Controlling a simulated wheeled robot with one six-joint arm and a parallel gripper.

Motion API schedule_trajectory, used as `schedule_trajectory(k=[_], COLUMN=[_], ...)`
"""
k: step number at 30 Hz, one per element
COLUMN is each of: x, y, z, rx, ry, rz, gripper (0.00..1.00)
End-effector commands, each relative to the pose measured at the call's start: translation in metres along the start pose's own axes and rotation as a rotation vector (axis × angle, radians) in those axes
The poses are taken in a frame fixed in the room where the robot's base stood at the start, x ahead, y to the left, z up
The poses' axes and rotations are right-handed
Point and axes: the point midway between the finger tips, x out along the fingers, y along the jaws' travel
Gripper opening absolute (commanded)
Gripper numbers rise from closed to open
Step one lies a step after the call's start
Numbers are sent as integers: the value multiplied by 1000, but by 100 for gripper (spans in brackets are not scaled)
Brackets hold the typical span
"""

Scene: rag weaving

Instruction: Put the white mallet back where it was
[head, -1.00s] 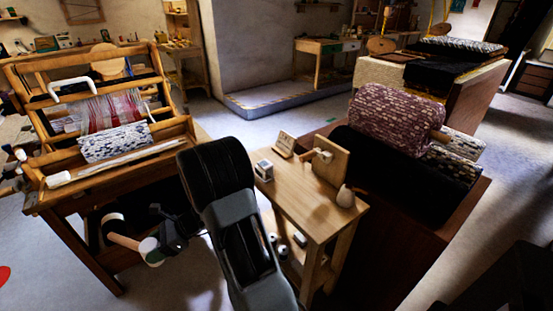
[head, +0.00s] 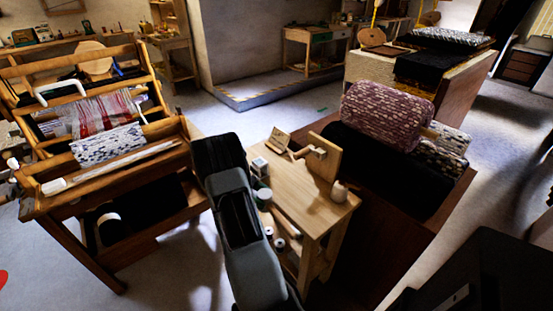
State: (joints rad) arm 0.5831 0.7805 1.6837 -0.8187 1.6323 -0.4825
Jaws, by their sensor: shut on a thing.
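The white mallet (head: 263,196) shows just right of my dark arm, at the left edge of the small wooden table. Its pale round head has a greenish rim, and a tan handle (head: 285,222) slopes down to the right. I cannot tell whether it touches the table. My gripper is hidden behind my arm, so its hold on the mallet does not show.
The small wooden table (head: 297,208) carries a small white box (head: 259,166), an upright board with a peg (head: 324,160) and a pale vase (head: 339,191). Several spools lie below. A loom (head: 125,165) stands left, a purple woven roll (head: 388,112) right.

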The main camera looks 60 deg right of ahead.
Motion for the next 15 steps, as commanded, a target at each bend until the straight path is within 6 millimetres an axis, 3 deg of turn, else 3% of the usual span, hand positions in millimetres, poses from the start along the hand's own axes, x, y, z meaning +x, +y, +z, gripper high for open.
schedule_trajectory(k=[3, 6, 9, 15], x=[2, 1, -1, -3], y=[43, 70, 88, 106], z=[32, 51, 65, 78], rx=[-67, -115, -147, -179], ry=[8, 11, 12, 14], rz=[178, 289, 366, 438], gripper=[17, 17, 17, 17])
